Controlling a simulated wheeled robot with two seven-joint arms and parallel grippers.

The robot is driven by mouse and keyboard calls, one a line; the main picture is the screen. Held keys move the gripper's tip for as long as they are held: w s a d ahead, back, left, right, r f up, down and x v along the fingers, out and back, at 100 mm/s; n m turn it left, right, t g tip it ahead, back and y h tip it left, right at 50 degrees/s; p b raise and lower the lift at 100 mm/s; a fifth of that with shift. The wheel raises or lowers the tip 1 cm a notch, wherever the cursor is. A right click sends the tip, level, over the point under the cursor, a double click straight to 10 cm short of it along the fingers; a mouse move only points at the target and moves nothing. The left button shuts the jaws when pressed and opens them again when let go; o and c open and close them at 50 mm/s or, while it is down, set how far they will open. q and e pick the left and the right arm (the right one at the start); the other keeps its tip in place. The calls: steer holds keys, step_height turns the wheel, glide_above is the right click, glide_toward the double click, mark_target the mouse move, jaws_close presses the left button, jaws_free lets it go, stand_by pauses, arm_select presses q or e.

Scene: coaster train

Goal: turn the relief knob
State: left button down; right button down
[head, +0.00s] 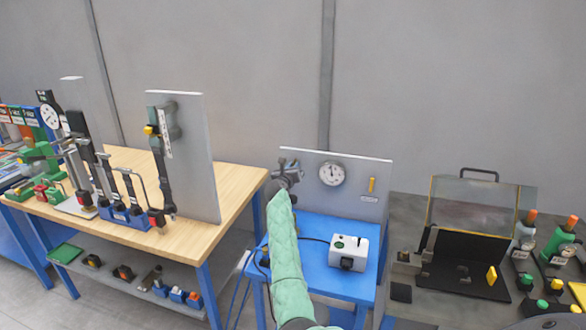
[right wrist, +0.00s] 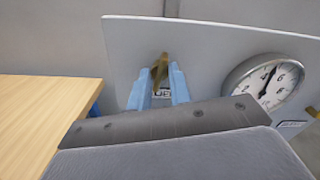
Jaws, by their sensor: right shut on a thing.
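The relief knob (right wrist: 160,68) is a small brass-coloured piece on the grey upright panel (right wrist: 200,45), above a partly hidden label. My right gripper (right wrist: 164,82) has its two blue fingers on either side of the knob and is shut on it. In the head view my right gripper (head: 289,170) is at the left end of the panel (head: 350,170), and there it hides the knob. A round white gauge (head: 332,174) is on the panel to the right; it also shows in the right wrist view (right wrist: 264,84). My left gripper is not in view.
A yellow handle (head: 371,185) is on the panel's right part. A white box (head: 348,251) with a green button stands on the blue table (head: 315,225). A wooden bench (head: 235,185) with tools is left; a dark case (head: 470,225) is right.

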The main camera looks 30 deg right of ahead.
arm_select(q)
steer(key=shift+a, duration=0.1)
arm_select(e)
steer(key=shift+a+f, duration=0.1)
steer(key=shift+f, duration=0.1)
stand_by(0.4)
steer(key=c, duration=1.2)
jaws_free()
steer(key=shift+w, duration=0.1)
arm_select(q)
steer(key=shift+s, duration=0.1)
arm_select(e)
steer(key=shift+o, duration=0.2)
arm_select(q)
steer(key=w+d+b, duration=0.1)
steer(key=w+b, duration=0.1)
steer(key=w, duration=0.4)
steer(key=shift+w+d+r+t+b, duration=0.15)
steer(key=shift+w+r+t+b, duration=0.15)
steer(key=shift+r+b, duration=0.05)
arm_select(e)
steer(key=v, duration=0.8)
